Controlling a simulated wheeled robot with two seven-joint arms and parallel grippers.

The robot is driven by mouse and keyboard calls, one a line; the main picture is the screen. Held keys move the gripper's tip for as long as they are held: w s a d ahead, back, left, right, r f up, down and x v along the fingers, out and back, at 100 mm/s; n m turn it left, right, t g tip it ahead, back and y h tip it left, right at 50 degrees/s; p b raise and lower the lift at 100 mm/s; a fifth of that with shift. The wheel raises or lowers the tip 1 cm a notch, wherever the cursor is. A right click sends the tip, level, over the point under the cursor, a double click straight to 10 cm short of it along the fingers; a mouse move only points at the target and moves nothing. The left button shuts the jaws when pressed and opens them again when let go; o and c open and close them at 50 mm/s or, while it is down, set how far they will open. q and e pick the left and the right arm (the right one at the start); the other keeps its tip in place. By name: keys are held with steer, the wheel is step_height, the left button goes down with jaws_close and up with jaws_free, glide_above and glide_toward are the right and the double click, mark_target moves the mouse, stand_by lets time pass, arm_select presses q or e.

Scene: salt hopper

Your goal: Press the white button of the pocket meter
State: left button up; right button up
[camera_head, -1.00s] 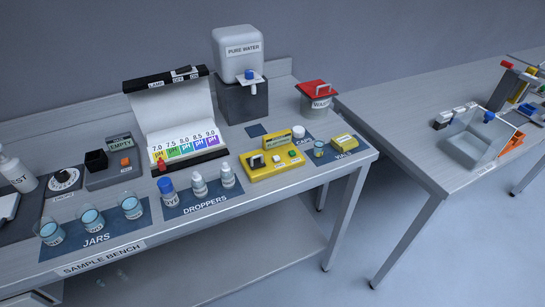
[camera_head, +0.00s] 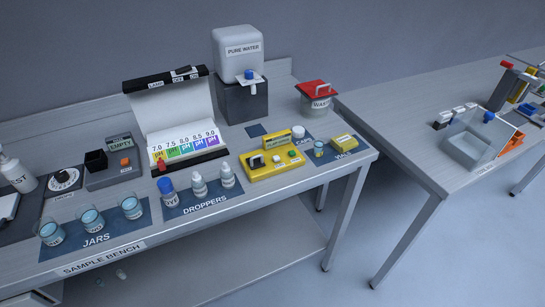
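A yellow device (camera_head: 273,165), which looks like the pocket meter, lies on the sample bench right of the droppers. Its top carries a dark block at the left, a small pale button (camera_head: 276,158) near the middle and a green spot (camera_head: 293,154) at the right. A raised yellow label plate (camera_head: 277,141) stands at its back, its print too small to read surely. Nothing covers the device. Neither of my grippers shows in the head view.
Jars (camera_head: 93,219) stand at the front left.

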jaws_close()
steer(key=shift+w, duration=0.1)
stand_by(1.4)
